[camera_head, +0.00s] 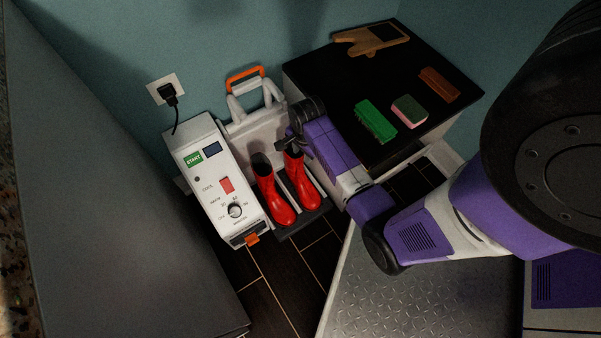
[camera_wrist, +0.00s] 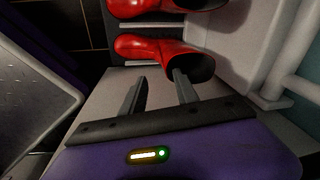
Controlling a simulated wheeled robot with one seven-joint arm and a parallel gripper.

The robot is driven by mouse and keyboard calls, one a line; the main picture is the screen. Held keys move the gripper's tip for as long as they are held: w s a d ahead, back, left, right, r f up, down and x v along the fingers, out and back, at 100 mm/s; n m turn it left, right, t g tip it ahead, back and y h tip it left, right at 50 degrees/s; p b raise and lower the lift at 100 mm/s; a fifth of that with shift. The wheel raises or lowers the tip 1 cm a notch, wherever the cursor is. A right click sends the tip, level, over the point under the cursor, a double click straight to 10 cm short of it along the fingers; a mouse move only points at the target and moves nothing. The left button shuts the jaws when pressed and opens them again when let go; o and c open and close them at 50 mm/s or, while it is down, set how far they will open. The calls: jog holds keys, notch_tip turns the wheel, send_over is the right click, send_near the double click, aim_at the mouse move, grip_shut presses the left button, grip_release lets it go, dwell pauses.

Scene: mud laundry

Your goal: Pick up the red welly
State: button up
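Two red wellies stand upright side by side, the left one (camera_head: 277,202) and the right one (camera_head: 304,190). The wrist view shows the nearer welly (camera_wrist: 150,50) lying across the picture, its dark opening to the right, and part of the other welly (camera_wrist: 155,8) above it. My gripper (camera_head: 288,146) is at the top of the right welly. In the wrist view my gripper (camera_wrist: 160,75) has its fingers apart with nothing held between them. One fingertip overlaps the rim of the opening; the other is beside the shaft. I cannot tell whether either touches.
The wellies stand on a dark tray (camera_head: 302,226). A white control box (camera_head: 214,180) is close on the left, and a pale frame with an orange handle (camera_head: 245,73) is behind. A black-topped cabinet (camera_head: 345,75) on the right holds brushes and a sponge.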

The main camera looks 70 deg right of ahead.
aim_at(300, 160)
jog(key=shift+w+d+f+m+g+y+b, duration=0.25)
jog(key=shift+w+d+m+y+b, duration=0.15)
jog(key=shift+m, duration=0.2)
jog(key=shift+w+d+f+m+g+y+b, duration=0.2)
jog(key=shift+w+d+f+m+b, duration=0.15)
jog(key=shift+d+m, duration=0.2)
jog(key=shift+a+f+b, duration=0.15)
jog(key=shift+f+b, duration=2.3)
jog(key=shift+f, duration=1.25)
grip_shut()
jog(key=shift+r, duration=0.1)
